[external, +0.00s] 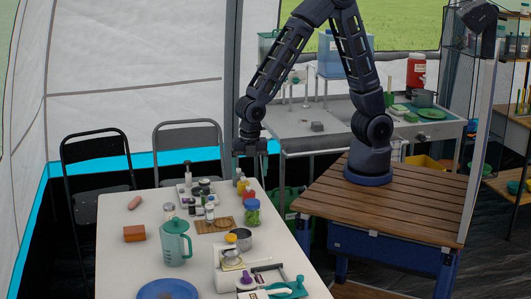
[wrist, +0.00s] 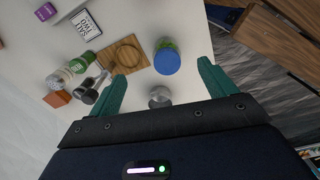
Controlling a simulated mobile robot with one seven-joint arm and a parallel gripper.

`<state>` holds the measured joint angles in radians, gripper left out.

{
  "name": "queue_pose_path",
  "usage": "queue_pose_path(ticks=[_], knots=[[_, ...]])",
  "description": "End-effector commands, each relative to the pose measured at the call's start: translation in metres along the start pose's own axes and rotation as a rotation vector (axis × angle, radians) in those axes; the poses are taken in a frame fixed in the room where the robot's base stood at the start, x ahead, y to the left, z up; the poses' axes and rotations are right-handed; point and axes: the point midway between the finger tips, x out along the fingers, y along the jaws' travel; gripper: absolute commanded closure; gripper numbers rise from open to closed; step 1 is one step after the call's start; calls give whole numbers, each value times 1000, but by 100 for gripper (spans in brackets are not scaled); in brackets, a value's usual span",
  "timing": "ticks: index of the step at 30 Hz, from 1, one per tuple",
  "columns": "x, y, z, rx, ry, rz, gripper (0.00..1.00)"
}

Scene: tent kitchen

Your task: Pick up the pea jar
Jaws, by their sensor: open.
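The pea jar is most likely the green-filled jar with a blue lid (external: 252,211) standing upright near the right edge of the white table. In the wrist view its blue lid (wrist: 167,61) shows from above, roughly between my fingertips in the picture but beyond them. My gripper (external: 250,153) hangs above the table's far end, with clear space between it and the jar. Its two teal fingers (wrist: 161,72) are spread apart with nothing between them.
A metal pot (external: 241,237), a teal pitcher (external: 175,243) and a white scale (external: 228,282) stand nearer the camera. Yellow and red bottles (external: 241,185) stand behind the jar.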

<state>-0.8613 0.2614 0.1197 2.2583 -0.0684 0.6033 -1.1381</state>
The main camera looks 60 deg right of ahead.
Motion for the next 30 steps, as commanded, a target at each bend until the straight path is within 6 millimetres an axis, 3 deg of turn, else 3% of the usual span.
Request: queue_pose_path(ticks=[3,7,18,30], knots=[[18,-3,-22,-86,0,-16,17],[27,-4,-31,-127,1,-24,17],[71,-6,-32,-132,0,-25,17],[101,-7,-33,-131,0,-25,17]])
